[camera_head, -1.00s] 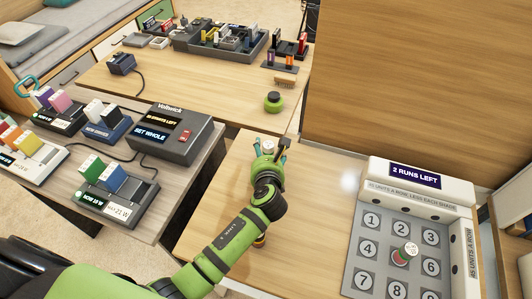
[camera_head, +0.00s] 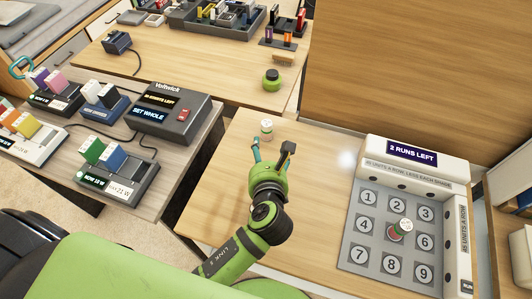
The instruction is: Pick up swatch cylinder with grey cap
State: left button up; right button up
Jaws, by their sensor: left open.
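A small swatch cylinder (camera_head: 266,127) stands upright near the far left edge of the right-hand table. It has a pale whitish-grey top and an orange-red band. My left gripper (camera_head: 271,151) is open and empty, with its two fingers spread just in front of this cylinder, which shows beyond the fingertips. Whether either cap is truly grey is hard to tell at this size. My right gripper is not in view.
The keypad panel (camera_head: 374,244) with a "2 RUNS LEFT" screen (camera_head: 412,153) fills the table's right. A green round object (camera_head: 271,80) stands on the back table. Bare tabletop lies around my arm.

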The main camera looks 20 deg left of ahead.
aim_at(403, 227)
jog(key=z, duration=1.05)
